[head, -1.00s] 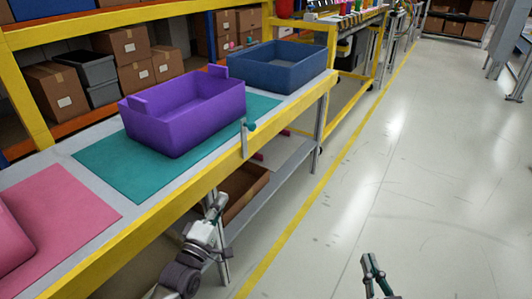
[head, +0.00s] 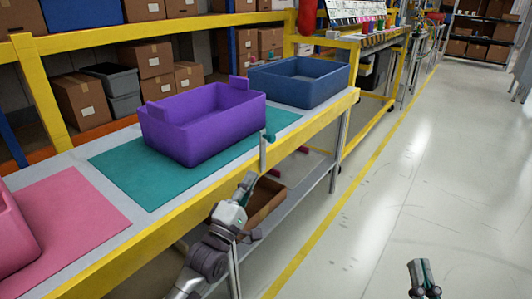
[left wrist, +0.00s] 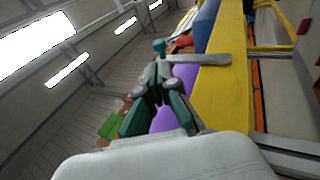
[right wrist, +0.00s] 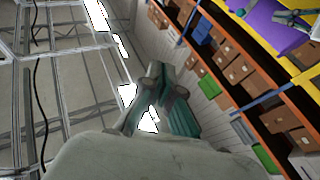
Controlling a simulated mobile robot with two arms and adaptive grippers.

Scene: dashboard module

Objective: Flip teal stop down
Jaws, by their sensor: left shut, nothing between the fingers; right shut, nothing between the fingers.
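The teal stop (head: 269,137) is a small teal knob at the top of a grey upright bracket (head: 263,155) on the yellow front edge of the bench. It points up. In the left wrist view the teal stop (left wrist: 158,45) shows just beyond the fingertips, with the grey bracket (left wrist: 205,59) beside it. My left gripper (head: 248,181) is shut and empty, just below and left of the bracket, in front of the bench edge. I cannot tell if it touches. My right gripper (head: 419,267) is shut and empty over the open floor at the lower right.
A purple bin (head: 205,125) stands on a teal mat (head: 145,190), behind the stop. A blue bin (head: 300,85) is farther right. A pink mat (head: 75,220) lies at left. A brown box (head: 266,200) sits on the lower shelf. The aisle floor is clear.

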